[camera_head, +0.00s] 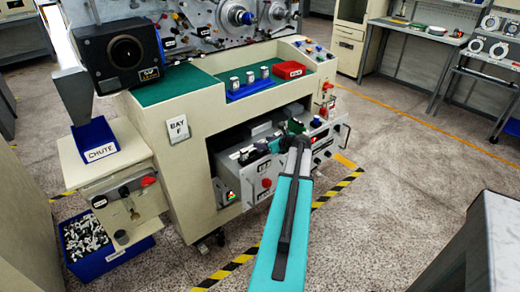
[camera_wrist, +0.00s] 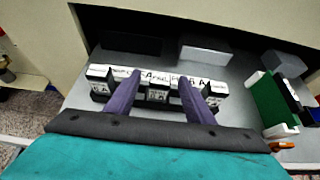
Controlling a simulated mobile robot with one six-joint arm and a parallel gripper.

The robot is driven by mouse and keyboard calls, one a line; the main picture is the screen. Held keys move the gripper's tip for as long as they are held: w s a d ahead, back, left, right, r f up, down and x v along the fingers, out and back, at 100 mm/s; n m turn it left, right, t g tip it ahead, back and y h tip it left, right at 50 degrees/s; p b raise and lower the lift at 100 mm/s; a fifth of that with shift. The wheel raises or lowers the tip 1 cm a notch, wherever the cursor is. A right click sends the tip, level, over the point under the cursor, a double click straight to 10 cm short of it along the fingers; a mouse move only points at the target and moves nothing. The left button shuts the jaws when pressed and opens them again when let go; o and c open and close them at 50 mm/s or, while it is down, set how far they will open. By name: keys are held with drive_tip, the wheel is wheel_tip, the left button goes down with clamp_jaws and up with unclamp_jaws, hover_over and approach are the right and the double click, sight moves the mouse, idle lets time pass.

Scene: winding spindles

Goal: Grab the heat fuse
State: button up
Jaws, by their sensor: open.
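In the wrist view a row of fuse blocks (camera_wrist: 158,94), black with white labelled tops, stands in the open drawer. Letters "A" can be made out on the tops, but I cannot read which block is the heat fuse. My gripper (camera_wrist: 160,76) is open, its two purple fingers reaching over the row with a gap between them. Middle blocks show between the fingers; the fingers hide parts of others. I cannot tell whether the fingers touch the blocks. In the head view my gripper (camera_head: 296,135) is at the drawer, and the fuses are too small to tell apart.
In the wrist view a grey box (camera_wrist: 205,62) and a green board (camera_wrist: 270,103) are in the drawer, behind and right of the row. The cabinet (camera_head: 172,160) overhangs the drawer's back. A red tray (camera_head: 289,70) and a blue tray (camera_head: 258,87) sit on top.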

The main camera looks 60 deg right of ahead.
drive_tip(key=shift+w+d+f, duration=0.15)
drive_tip(key=shift+w+f, duration=0.05)
drive_tip(key=shift+w, duration=0.25)
drive_tip(key=c, duration=1.1)
drive_tip(key=shift+r, duration=5)
